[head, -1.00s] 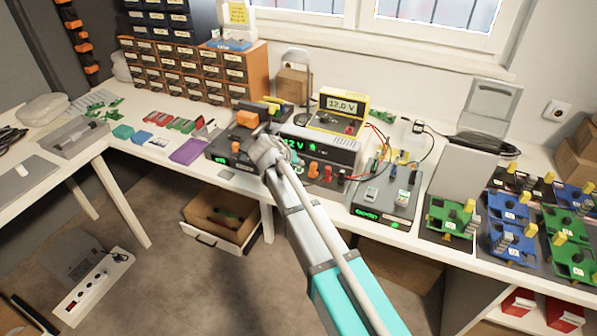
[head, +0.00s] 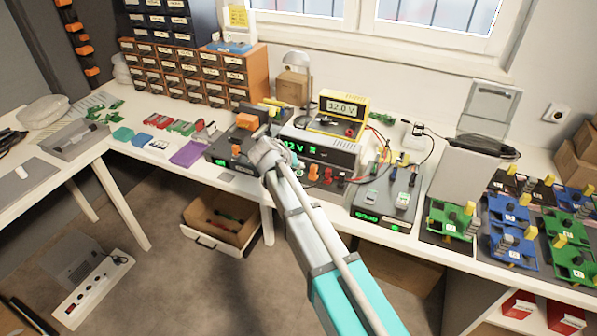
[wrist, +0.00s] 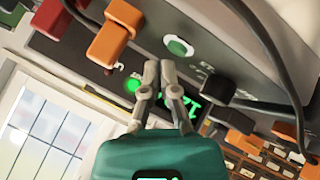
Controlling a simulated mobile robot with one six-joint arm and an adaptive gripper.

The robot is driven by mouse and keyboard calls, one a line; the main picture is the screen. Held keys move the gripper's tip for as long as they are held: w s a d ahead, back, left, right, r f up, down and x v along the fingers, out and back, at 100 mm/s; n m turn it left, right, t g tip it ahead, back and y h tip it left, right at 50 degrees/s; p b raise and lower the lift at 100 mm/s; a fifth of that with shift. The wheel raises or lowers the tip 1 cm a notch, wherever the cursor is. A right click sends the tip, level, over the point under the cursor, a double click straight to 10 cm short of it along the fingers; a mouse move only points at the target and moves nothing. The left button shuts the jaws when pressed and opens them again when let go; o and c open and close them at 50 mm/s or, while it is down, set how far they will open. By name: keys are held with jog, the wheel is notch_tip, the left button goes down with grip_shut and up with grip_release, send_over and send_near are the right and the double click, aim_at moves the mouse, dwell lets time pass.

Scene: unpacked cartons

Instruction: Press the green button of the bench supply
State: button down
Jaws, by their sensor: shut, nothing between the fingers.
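The bench supply (head: 331,153) is a box with a dark front panel and a lit green "12 V" display, standing on the bench in the head view. In the wrist view its panel shows a round green button (wrist: 179,46) in a pale surround, and green lit marks beside the fingers. My gripper (wrist: 165,66) is shut and empty, its fingertips together just below the button in the picture. A small gap shows between tips and button in the picture; contact cannot be told. In the head view my arm's end hides part of the supply's front and the button.
Orange, red and black terminals with cables (wrist: 115,38) stick out of the panel close to my fingers. A yellow meter (head: 343,112) sits on top of the supply. Dark devices stand on both sides, with green and blue boards (head: 510,207) farther right.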

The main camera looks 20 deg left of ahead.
aim_at(299, 173)
jog(key=shift+f, duration=0.15)
dwell(0.3)
jog(key=shift+f+b, duration=0.3)
jog(key=shift+b, duration=0.15)
jog(key=shift+f, duration=0.1)
dwell(0.3)
jog(key=shift+r+p, duration=0.5)
jog(key=shift+r, duration=0.1)
dwell(0.3)
notch_tip(299, 173, up, 6)
jog(key=p, duration=0.6)
jog(key=shift+d, duration=0.1)
dwell(0.6)
